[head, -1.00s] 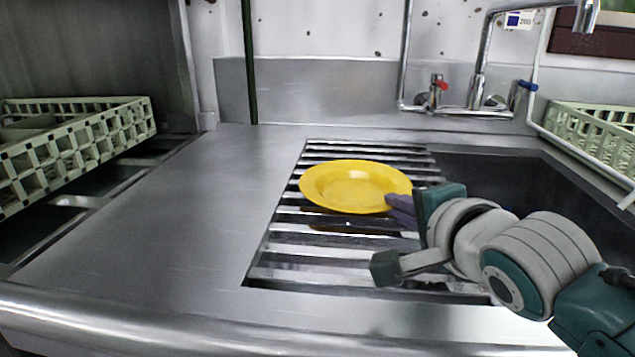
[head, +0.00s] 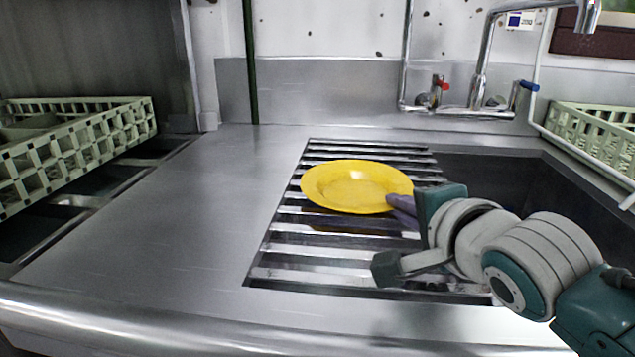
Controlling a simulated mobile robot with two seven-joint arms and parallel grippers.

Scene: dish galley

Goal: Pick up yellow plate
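The yellow plate (head: 352,186) is tilted slightly and appears to be just above the slatted drain rack (head: 300,272), with a dim yellowish reflection on the slats below it. My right gripper (head: 402,205) comes in from the right. Its purple fingertips are at the plate's right rim and appear shut on it. The gripper body partly hides how the fingers meet the rim. My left gripper is not in view.
A pale green crate (head: 80,150) stands at the left and another (head: 595,130) at the right. The sink basin (head: 510,172) lies right of the rack. A faucet (head: 482,80) rises behind. The steel counter (head: 190,220) left of the rack is clear.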

